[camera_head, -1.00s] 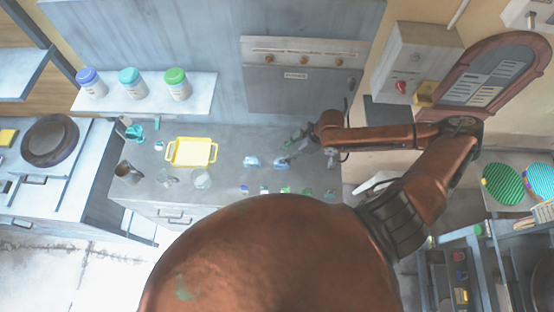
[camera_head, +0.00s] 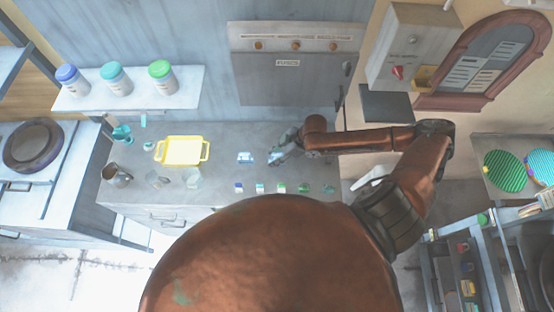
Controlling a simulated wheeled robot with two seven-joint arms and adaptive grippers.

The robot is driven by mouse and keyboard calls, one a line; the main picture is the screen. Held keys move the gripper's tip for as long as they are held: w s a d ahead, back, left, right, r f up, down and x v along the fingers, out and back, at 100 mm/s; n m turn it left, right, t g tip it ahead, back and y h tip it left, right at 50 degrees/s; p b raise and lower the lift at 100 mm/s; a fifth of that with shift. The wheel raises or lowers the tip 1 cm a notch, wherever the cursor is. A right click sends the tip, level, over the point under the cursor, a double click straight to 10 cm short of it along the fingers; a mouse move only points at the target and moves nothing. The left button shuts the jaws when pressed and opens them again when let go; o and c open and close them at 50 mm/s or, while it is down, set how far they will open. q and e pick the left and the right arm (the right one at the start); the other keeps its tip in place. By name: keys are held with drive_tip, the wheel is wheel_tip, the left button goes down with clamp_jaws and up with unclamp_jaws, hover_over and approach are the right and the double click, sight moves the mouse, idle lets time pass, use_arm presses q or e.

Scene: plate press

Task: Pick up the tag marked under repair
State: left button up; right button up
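A small pale blue-and-white piece (camera_head: 246,157) lies on the grey counter, right of the yellow tray. It may be a tag, but no wording on it can be read here. My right gripper (camera_head: 277,157) is low over the counter just right of this piece, apart from it. A pale patch shows at its fingertips; I cannot tell whether it is a second piece or part of the gripper. The fingers are too small to tell open from shut. My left gripper is not in view.
A yellow tray (camera_head: 183,151) and glass vessels (camera_head: 192,178) stand on the counter (camera_head: 225,140). Several small coloured blocks (camera_head: 260,188) line its front edge. Lidded jars (camera_head: 162,78) stand on a shelf above. A grey cabinet (camera_head: 295,75) rises behind.

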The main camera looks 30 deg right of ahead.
sight(270, 158)
drive_tip(key=x, duration=0.3)
drive_tip(key=shift+w+f, duration=0.1)
drive_tip(key=shift+w, duration=0.1)
clamp_jaws()
